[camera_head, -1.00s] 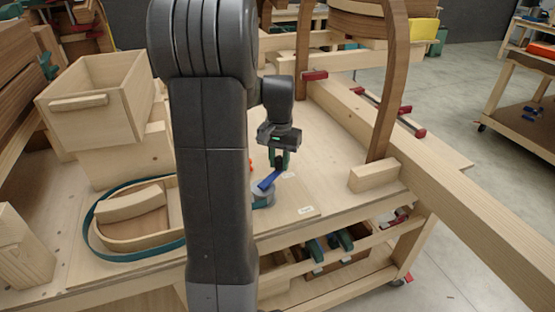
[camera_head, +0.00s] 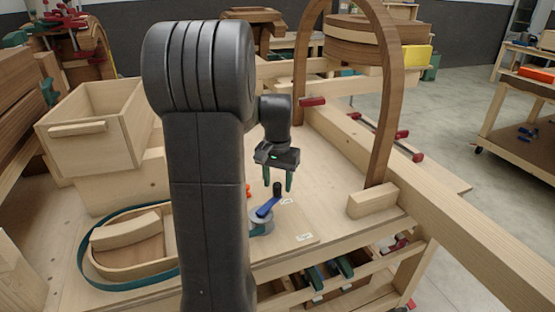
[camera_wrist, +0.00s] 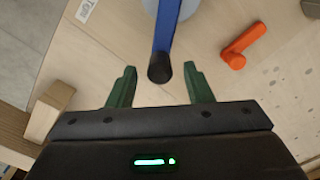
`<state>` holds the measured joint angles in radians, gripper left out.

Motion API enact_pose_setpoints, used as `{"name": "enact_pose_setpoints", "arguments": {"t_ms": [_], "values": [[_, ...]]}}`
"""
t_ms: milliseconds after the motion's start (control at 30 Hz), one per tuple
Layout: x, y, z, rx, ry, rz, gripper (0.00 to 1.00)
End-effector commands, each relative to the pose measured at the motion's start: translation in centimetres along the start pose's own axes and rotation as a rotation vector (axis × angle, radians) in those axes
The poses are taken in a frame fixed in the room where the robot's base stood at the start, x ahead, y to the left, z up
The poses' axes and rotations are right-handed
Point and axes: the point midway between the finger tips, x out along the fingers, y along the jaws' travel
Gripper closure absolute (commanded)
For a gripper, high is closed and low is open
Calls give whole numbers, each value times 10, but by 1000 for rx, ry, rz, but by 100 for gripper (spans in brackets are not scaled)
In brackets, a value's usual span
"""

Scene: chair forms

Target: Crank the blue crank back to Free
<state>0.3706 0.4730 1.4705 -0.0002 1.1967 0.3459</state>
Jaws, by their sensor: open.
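The blue crank (camera_head: 267,208) is a blue arm on a grey round base (camera_head: 261,225), set on a wooden board on the bench. A dark upright knob (camera_head: 277,189) stands at the arm's far end. My gripper (camera_head: 279,186) is open just above the knob. In the wrist view the blue arm (camera_wrist: 166,35) runs down from the top and ends in the black knob (camera_wrist: 160,70). The knob lies between the two green fingertips of my gripper (camera_wrist: 160,82), with a gap on both sides. White labels (camera_head: 304,237) lie on the board; their words are too small to read in the head view.
An orange handle-shaped part (camera_wrist: 243,46) lies beside the crank. A wooden block with a curved wooden piece (camera_head: 373,200) stands to the right. A teal band (camera_head: 125,283) surrounds a curved wooden form at left, and an open wooden box (camera_head: 98,128) stands behind it.

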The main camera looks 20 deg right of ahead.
Motion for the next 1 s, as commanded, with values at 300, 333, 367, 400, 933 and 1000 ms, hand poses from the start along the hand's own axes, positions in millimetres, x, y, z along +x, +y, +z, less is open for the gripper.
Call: {"name": "enact_pose_setpoints", "arguments": {"t_ms": [300, 333, 367, 400, 933, 1000], "values": [[-73, 0, -1, 0, 5, -2, 54], [-79, 0, -1, 0, 4, -1, 54], [-85, 0, -1, 0, 5, -1, 54], [-92, 0, 0, 0, 4, -1, 54], [-116, 0, 0, 0, 0, 0, 54], [-116, 0, 0, 0, 0, 0, 54]]}}
